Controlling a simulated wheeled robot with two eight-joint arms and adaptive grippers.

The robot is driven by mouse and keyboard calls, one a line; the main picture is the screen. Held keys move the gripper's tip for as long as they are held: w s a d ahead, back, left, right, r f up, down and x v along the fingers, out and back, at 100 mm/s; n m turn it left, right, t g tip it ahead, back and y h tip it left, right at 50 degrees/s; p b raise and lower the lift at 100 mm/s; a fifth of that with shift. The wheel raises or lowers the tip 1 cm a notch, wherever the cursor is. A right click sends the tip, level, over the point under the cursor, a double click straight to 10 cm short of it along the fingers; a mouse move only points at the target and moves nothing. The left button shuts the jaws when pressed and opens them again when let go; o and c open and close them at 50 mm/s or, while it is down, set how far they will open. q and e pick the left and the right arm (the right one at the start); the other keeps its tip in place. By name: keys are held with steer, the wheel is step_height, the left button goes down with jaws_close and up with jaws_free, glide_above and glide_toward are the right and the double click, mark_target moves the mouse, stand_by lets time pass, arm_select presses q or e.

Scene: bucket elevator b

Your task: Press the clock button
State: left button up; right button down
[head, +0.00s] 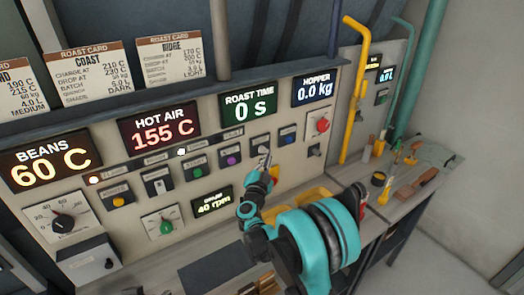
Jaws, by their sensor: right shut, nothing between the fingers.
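The panel has a row of small controls under a dark label strip. A purple button (231,160) sits below the green ROAST TIME display (249,108), which reads 0 S. To its right is another control (259,141), partly covered by my gripper, and then a blue button (288,135). The labels are too small to tell which button is the clock button. My right gripper (265,156) is shut and empty, in front of the panel just below the partly covered control. I cannot tell whether it touches the panel. My left gripper is out of view.
A green button (194,172), a switch (158,186) and a yellow button (118,201) lie further left. A red knob (322,125) is at the right. A yellow pipe (357,90) rises beyond it. A workbench (447,163) with several tools stands at right.

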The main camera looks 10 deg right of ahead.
steer(key=shift+s+d, duration=0.1)
steer(key=shift+s, duration=0.15)
steer(key=s, duration=0.2)
steer(key=s+d+b, duration=0.1)
steer(key=s+d, duration=0.1)
steer(key=s, duration=0.1)
steer(key=shift+s, duration=0.3)
stand_by(0.6)
